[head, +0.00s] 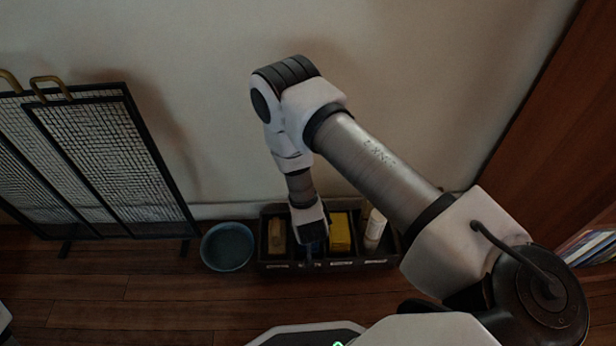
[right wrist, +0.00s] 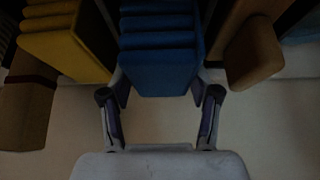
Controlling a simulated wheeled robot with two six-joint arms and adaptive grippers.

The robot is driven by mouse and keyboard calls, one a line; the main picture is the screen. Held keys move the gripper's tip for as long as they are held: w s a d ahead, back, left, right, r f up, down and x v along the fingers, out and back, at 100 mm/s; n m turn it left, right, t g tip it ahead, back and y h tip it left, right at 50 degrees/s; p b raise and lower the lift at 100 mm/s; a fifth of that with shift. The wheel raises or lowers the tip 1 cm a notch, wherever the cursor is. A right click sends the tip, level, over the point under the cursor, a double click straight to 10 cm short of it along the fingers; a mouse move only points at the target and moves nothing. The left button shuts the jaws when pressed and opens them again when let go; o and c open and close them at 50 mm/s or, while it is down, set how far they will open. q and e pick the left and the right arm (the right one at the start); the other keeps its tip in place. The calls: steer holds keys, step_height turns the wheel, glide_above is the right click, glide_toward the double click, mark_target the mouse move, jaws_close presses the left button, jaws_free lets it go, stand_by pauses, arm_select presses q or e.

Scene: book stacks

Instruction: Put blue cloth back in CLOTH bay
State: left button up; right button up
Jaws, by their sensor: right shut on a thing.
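The folded blue cloth (right wrist: 158,68) sits between the two fingers of my right gripper (right wrist: 160,94) in the right wrist view, and the gripper is shut on it. In the head view my right gripper (head: 312,244) points down into the dark divided caddy (head: 275,267) on the floor, over the bay between a brown block (head: 277,236) and a yellow folded item (head: 340,231). Only a little blue shows there; the wrist and gripper hide the rest. Whether the cloth touches the bay floor cannot be told. The labels on the caddy front are too small to read. My left gripper is out of view.
A white bottle (head: 375,228) stands in the caddy's right bay. A blue-grey bowl (head: 228,247) is on the floor just left of the caddy. A black mesh screen (head: 100,150) stands further left. The wall is close behind; the floor in front is clear.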

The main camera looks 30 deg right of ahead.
step_height(320, 180, down, 2)
steer(key=shift+f+b, duration=0.2)
steer(key=shift+b, duration=0.25)
steer(key=shift+f, duration=0.1)
steer(key=shift+c, duration=1.1)
steer(key=o, duration=1.4)
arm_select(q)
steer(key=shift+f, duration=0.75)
arm_select(e)
steer(key=p+v, duration=0.7)
steer(key=v, duration=0.5)
steer(key=s+r+n+g+y, duration=0.25)
steer(key=s+n+g, duration=0.3)
steer(key=s, duration=1.05)
arm_select(q)
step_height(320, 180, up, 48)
steer(key=p, duration=4.1)
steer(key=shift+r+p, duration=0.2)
steer(key=shift+p, duration=0.15)
arm_select(e)
step_height(320, 180, up, 41)
steer(key=shift+a+y, duration=0.35)
steer(key=shift+a, duration=0.05)
